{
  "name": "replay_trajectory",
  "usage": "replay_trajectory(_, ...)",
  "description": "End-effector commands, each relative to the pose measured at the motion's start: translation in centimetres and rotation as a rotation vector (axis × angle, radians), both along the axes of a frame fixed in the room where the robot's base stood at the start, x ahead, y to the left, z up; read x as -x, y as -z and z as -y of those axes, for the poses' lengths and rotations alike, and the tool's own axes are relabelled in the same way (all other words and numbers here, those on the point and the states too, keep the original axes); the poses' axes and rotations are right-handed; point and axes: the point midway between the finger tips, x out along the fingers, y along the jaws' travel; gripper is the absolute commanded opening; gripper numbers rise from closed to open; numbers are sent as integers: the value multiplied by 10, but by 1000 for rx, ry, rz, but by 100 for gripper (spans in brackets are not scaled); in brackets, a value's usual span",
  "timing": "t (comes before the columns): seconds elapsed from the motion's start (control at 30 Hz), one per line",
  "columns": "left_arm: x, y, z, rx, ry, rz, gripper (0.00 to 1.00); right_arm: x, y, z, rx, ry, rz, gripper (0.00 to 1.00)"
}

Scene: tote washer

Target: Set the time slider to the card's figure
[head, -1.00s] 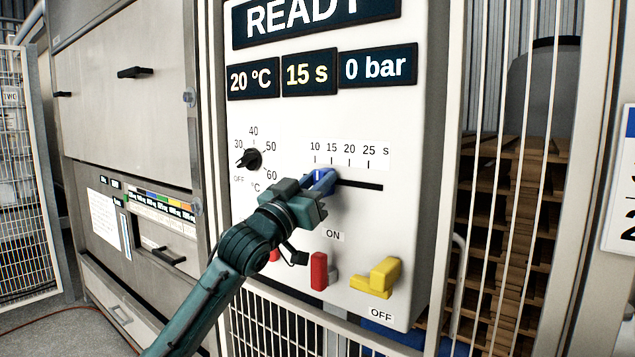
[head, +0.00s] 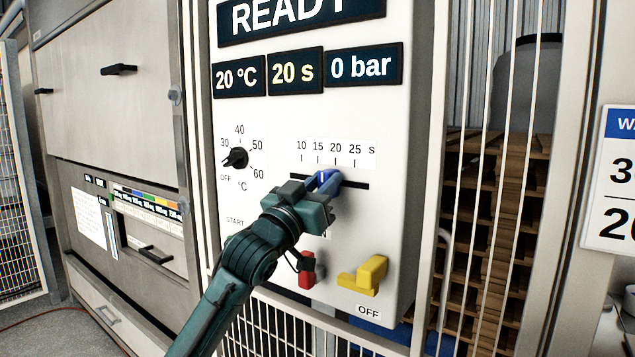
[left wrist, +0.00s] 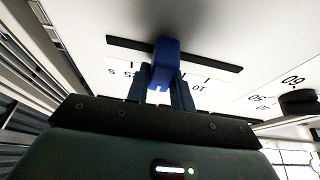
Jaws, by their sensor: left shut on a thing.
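The time slider's blue knob (head: 329,179) sits in a dark horizontal slot (head: 357,185) under a scale marked 10, 15, 20 and 25 s. The knob is a little left of or near the 20 mark. The time display (head: 294,73) reads 20 s. My left gripper (head: 320,186) is shut on the knob. In the left wrist view its fingers (left wrist: 162,92) lie on either side of the blue knob (left wrist: 166,55). The card (head: 612,205) at the right edge is cut off; a 3 shows above a figure that starts with 2. My right gripper is out of view.
A temperature dial (head: 236,158) is left of the slider. A red switch (head: 306,270), partly behind my left arm, and a yellow lever (head: 364,277) by OFF project below. Other displays read 20 °C (head: 238,76) and 0 bar (head: 364,67). White bars (head: 478,180) stand right of the panel.

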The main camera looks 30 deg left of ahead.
Motion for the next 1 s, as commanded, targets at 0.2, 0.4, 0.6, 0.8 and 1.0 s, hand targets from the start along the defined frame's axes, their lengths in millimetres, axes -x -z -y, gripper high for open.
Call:
replay_trajectory(0.2,0,1,0,0,-1,-2,35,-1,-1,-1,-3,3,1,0)
replay_trajectory(0.4,0,0,-1,0,-1,-1,45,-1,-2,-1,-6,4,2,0)
replay_trajectory(0.6,2,2,-1,0,-1,-1,45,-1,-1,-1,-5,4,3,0)
replay_trajectory(0.8,26,15,-2,-1,1,-2,45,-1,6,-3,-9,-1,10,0)
replay_trajectory(1.0,69,33,-6,-2,-1,-2,45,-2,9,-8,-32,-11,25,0)
